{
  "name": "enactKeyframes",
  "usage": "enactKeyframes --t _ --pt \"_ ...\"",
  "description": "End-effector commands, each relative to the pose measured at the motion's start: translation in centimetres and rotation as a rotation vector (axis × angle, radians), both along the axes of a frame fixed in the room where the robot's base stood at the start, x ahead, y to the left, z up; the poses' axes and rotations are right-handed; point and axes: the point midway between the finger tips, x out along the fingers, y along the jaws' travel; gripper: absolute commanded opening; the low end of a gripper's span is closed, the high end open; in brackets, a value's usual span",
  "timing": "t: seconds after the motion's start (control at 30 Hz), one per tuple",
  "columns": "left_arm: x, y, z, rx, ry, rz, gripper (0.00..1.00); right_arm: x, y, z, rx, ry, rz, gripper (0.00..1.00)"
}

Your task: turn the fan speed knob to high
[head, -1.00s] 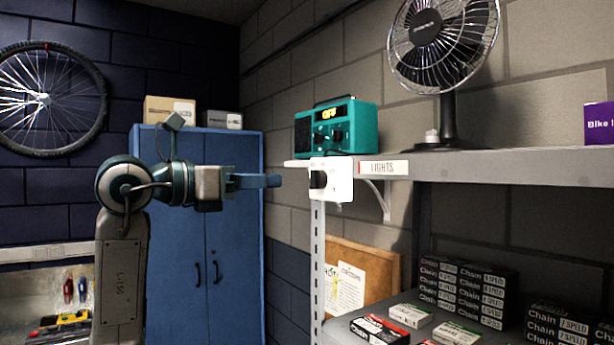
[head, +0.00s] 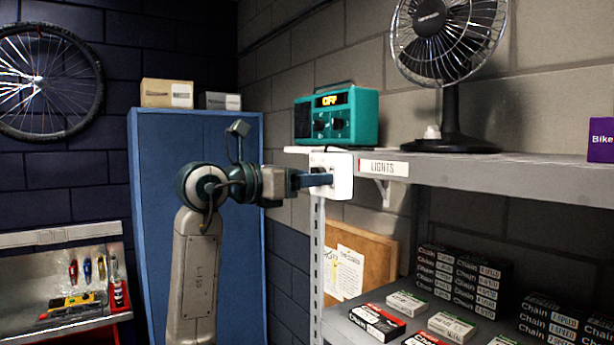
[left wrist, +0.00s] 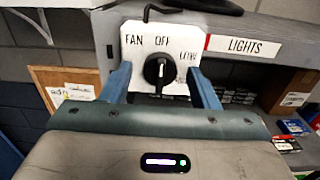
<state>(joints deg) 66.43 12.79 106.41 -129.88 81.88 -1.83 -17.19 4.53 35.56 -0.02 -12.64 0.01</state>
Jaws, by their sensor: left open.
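The black fan speed knob (left wrist: 158,70) sits on a white plate (left wrist: 140,42) marked FAN, OFF and LOW; another label below LOW is mostly hidden by a finger. I cannot tell for certain which label the knob points to. My left gripper (left wrist: 159,78) is open, with one blue finger on each side of the knob, apparently apart from it. In the head view the left gripper (head: 318,180) is in front of the plate (head: 344,187) at the shelf edge and largely hides the knob. The desk fan (head: 440,70) stands on the shelf. My right gripper is not in view.
The plate hangs at the left end of the grey shelf (head: 520,172), beside a LIGHTS label (head: 384,168). A teal radio (head: 340,117) stands above it. Chain boxes (head: 455,277) fill the lower shelf. A blue cabinet (head: 185,135) stands behind my left arm.

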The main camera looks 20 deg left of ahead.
Motion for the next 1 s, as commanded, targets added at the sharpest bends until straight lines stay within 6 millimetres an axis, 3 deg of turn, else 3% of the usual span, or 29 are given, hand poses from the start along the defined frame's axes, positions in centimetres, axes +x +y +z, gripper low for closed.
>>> enactKeyframes --t 0.03,0.23,0.63,1.0 --pt "0.0 0.0 0.0 0.0 0.0 0.0 0.51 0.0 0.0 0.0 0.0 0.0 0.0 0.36" --pt "0.0 0.0 0.0 0.0 0.0 0.0 0.12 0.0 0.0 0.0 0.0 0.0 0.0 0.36" --pt "-0.1 0.0 0.0 0.048 -0.04 0.0 0.1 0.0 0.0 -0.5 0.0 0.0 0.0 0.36" --pt "0.0 0.0 -0.1 0.271 -0.215 0.0 0.1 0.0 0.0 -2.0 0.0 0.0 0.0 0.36"
